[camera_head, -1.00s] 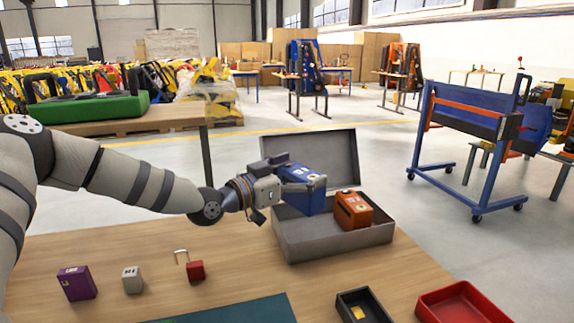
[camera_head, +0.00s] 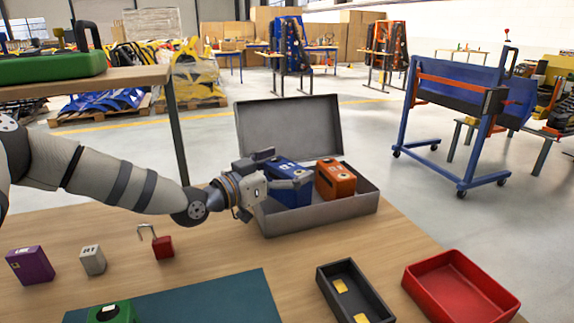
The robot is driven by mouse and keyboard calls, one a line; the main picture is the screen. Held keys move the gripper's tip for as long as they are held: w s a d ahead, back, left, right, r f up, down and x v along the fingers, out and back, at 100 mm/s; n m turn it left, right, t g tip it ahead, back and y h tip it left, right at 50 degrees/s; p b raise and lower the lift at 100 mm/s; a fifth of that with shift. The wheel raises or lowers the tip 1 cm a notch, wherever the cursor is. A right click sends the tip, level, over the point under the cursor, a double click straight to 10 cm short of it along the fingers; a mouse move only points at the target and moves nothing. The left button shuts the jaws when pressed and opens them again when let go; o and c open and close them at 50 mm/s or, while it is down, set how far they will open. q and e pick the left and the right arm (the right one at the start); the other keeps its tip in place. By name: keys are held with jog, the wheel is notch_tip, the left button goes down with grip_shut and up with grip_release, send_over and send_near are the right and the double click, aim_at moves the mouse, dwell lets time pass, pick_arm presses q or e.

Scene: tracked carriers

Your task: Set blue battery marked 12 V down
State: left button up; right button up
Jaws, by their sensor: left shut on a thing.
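The blue battery (camera_head: 288,190) is inside the open grey metal case (camera_head: 318,214), in its left part, beside an orange battery (camera_head: 335,179). My left gripper (camera_head: 284,178) is shut on the blue battery from the left, with its fingers at the battery's top. The gripper hides part of the battery, and its marking is too small to read. Whether the battery's underside touches the case floor is hidden by the front wall. My right gripper is not in view.
On the wooden table (camera_head: 405,247) stand a purple block (camera_head: 30,265), a grey block (camera_head: 92,260) and a red padlock (camera_head: 161,246). A black tray (camera_head: 330,276) with yellow pieces, a red tray (camera_head: 455,290), a teal mat (camera_head: 215,293) and a green block (camera_head: 112,312) are in front.

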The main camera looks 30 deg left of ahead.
pick_arm(q)
jog(key=o, duration=1.7)
jog(key=shift+f, duration=0.2)
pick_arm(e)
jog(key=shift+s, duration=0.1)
pick_arm(q)
jog(key=shift+r, duration=0.8)
jog(key=p+v, duration=0.1)
jog(key=v, duration=0.3)
jog(key=p+v, duration=0.1)
jog(key=v, duration=0.3)
jog(key=p+v, duration=0.2)
jog(key=v, duration=0.2)
jog(key=shift+f, duration=0.35)
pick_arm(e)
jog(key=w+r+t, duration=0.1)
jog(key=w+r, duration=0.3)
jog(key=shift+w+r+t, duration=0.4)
